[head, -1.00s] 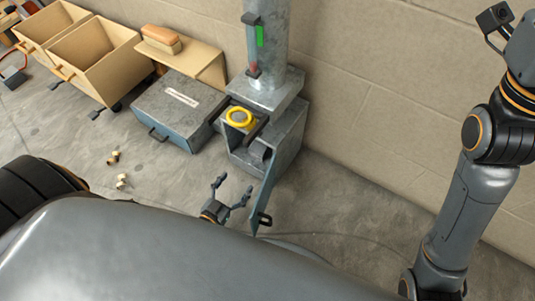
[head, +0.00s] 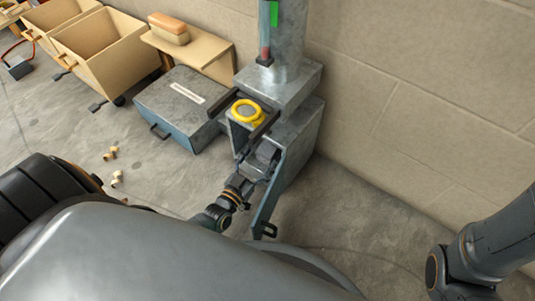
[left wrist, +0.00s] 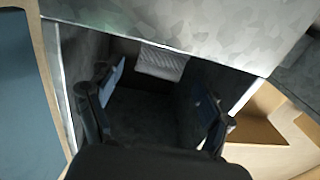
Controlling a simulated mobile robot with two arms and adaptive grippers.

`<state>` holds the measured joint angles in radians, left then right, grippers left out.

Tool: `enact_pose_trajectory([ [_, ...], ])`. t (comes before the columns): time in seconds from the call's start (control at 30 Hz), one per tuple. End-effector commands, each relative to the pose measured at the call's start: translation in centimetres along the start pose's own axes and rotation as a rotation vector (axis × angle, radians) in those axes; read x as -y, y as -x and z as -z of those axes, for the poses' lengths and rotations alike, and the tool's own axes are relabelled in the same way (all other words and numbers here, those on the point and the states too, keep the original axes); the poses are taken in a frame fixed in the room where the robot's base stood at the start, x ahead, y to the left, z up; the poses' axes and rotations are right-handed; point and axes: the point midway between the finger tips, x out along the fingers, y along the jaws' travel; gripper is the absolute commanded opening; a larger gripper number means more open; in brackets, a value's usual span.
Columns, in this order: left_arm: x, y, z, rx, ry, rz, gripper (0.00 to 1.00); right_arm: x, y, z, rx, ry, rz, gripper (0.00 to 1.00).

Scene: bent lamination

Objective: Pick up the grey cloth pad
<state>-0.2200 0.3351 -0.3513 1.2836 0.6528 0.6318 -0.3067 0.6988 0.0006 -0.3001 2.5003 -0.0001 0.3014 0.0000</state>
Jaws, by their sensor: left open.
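The grey cloth pad (left wrist: 163,62) shows in the left wrist view as a light ribbed patch at the far upper part of a dark compartment. In the head view a grey patch that may be the pad (head: 266,152) shows in the opening of the grey metal box (head: 303,133). My left gripper (left wrist: 160,100) is open, its two fingers apart at the mouth of the compartment, with the pad beyond them and not touched. In the head view my left gripper (head: 251,166) is at the box opening, its tips partly hard to make out. My right gripper is out of view.
The box's blue door (head: 268,202) hangs open beside my left arm. A blue-grey case (head: 182,108) and tan bins (head: 105,48) stand left. Small brass fittings (head: 113,165) lie on the floor.

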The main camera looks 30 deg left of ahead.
Motion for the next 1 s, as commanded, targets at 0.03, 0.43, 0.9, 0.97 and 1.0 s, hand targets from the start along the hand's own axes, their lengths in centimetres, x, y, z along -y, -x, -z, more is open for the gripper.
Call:
enact_pose_trajectory([
  [0.03,0.0,-0.7,-0.3,-0.005,0.0,0.0,0.79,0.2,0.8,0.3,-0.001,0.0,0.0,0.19],
  [0.43,-0.2,-4.8,0.1,-0.001,0.0,-0.001,0.79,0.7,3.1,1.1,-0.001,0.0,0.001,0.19],
  [0.9,-0.2,-4.7,0.1,0.0,-0.001,-0.001,0.3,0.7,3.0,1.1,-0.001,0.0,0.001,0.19],
  [0.97,-0.2,-4.7,0.1,-0.001,-0.001,-0.001,0.3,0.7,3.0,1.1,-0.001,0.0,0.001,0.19],
  [1.0,-0.2,-4.7,0.1,-0.001,-0.001,-0.001,0.3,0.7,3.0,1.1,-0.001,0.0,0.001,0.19],
])
